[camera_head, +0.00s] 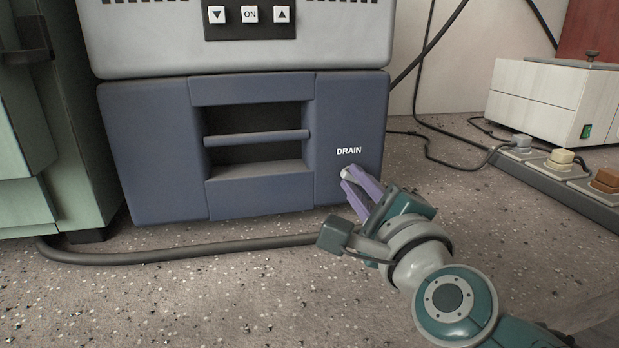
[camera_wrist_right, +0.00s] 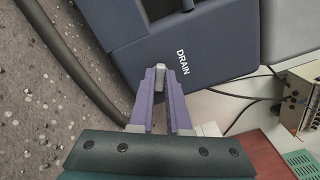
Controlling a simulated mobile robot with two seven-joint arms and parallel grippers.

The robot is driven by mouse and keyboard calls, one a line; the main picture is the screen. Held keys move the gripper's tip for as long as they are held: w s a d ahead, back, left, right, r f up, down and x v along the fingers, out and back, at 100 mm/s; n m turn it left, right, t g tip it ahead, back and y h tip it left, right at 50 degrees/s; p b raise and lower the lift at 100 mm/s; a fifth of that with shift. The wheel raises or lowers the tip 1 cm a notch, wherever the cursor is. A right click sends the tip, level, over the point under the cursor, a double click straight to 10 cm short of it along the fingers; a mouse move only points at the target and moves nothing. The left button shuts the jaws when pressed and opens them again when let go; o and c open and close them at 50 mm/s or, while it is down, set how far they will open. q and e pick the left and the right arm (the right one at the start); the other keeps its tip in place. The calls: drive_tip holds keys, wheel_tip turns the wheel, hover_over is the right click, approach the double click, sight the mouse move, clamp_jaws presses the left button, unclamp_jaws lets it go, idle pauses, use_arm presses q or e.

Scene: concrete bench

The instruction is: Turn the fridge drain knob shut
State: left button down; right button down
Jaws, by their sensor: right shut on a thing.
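The fridge (camera_head: 345,187) is a dark blue-grey box with a recessed handle bar and a white DRAIN label at its right front. The drain knob (camera_head: 346,173) is a small light grey piece below that label. My right gripper (camera_head: 356,182) has purple fingers closed around the knob. In the right wrist view the knob (camera_wrist_right: 160,76) sits between the two fingertips (camera_wrist_right: 160,84), and the fingers partly hide it. My left gripper is not in view.
A dark hose (camera_head: 190,252) runs along the speckled bench in front of the fridge. A power strip (camera_head: 565,180) with plugs and a white box (camera_head: 545,98) stand at the right. A green cabinet (camera_head: 45,130) stands close at the left.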

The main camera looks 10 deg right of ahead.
drive_tip(key=n, duration=0.5)
drive_tip(key=shift+p, duration=0.4)
drive_tip(key=shift+f+n, duration=0.1)
drive_tip(key=shift+n, duration=0.3)
drive_tip(key=c, duration=0.9)
unclamp_jaws()
drive_tip(key=shift+s, duration=0.1)
drive_tip(key=shift+s, duration=0.2)
drive_tip(key=s+p, duration=0.3)
drive_tip(key=s, duration=0.6)
drive_tip(key=shift+s+d, duration=0.15)
drive_tip(key=shift+s, duration=0.05)
